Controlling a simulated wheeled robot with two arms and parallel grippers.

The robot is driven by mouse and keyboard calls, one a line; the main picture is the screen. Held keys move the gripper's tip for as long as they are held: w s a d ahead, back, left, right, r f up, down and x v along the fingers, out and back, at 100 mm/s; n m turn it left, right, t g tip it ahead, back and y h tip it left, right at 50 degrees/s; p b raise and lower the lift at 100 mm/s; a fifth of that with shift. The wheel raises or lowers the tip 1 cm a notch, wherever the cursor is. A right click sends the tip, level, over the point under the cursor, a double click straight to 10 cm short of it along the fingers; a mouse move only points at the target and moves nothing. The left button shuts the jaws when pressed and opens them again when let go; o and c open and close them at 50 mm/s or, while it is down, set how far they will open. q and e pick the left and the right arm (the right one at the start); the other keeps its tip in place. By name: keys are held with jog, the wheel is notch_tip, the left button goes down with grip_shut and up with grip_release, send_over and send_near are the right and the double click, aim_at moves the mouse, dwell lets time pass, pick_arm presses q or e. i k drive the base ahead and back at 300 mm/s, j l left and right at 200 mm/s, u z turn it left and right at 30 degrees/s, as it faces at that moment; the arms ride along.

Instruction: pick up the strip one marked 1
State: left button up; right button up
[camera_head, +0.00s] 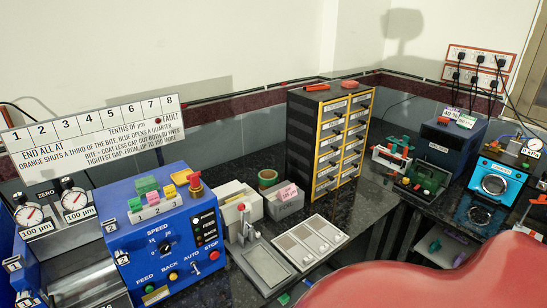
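A small white holder with the numbers 1, 2 and 3 (155,210) sits on top of the blue machine (147,249), left of the middle in the head view. A green piece (135,204) stands at its left end, above the number 1. A yellow piece (169,191) stands towards the right end. More green and pink pieces (180,177) sit just behind. They are too small for me to read a mark on any strip itself. Neither of my grippers is in view.
A red mushroom knob (195,182) rises close right of the holder. Two dial gauges (75,201) stand to the left, and a sign board (95,133) behind. Right are grey trays (265,265) and a drawer cabinet (330,140). A large smooth red shape covers the lower right.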

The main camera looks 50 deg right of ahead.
aim_at(292, 247)
jog(key=z, duration=1.85)
jog(key=i+j+z, duration=0.45)
jog(key=j, duration=0.25)
jog(key=i, duration=0.1)
